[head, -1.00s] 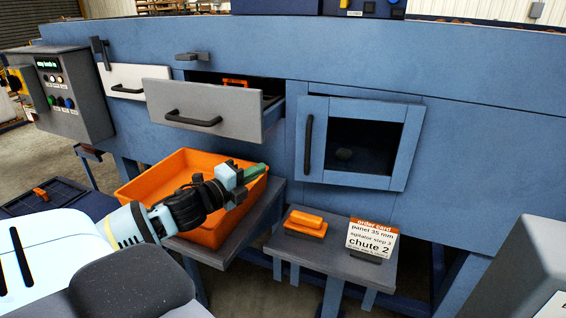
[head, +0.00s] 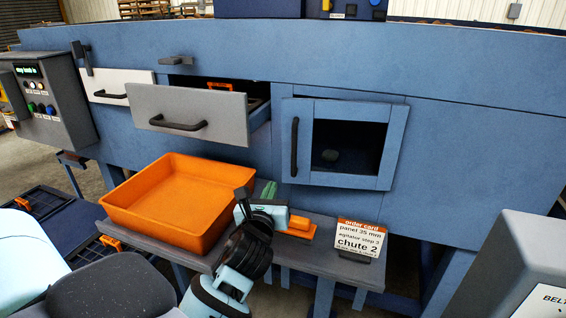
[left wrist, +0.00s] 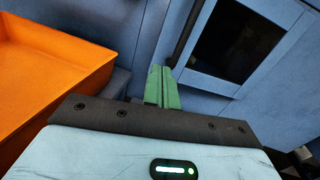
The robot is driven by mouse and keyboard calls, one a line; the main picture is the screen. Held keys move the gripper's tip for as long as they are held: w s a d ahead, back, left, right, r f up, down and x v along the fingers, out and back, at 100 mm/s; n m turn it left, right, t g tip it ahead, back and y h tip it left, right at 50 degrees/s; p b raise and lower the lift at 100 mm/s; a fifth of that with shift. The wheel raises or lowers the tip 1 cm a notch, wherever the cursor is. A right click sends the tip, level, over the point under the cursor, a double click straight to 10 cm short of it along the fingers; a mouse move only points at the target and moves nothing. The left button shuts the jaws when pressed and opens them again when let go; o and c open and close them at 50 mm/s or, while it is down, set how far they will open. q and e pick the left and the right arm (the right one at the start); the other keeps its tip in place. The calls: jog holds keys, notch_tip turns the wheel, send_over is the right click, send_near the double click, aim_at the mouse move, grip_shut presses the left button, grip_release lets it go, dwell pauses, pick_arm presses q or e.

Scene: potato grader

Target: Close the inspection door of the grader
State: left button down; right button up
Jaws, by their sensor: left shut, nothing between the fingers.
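The inspection door (head: 396,150) is a blue framed panel with a dark window and a black vertical handle (head: 295,146) on its left side. It stands slightly proud of the grader front, with a gap along its top edge, so it looks ajar. In the left wrist view the door frame (left wrist: 205,80) is at the upper right, with the dark handle (left wrist: 187,35) along its left side. My left gripper (head: 268,192) is shut and empty, below and left of the handle and apart from it. Its green fingertips (left wrist: 159,86) point toward the door's lower left. My right gripper is out of view.
An open grey drawer (head: 190,105) juts out left of the door. An orange tray (head: 125,215) stands on a shelf below it. An orange-handled block (head: 300,228) and an order card (head: 360,238) sit on the ledge below the door. A grey box (head: 510,265) stands at right.

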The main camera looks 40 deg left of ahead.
aim_at(285, 156)
pick_arm(q)
jog(key=shift+d+r+m, duration=0.15)
jog(key=shift+d+m, duration=0.25)
jog(key=shift+d, duration=0.1)
jog(key=shift+w, duration=0.1)
jog(key=x, duration=1.4)
jog(key=shift+a, duration=0.2)
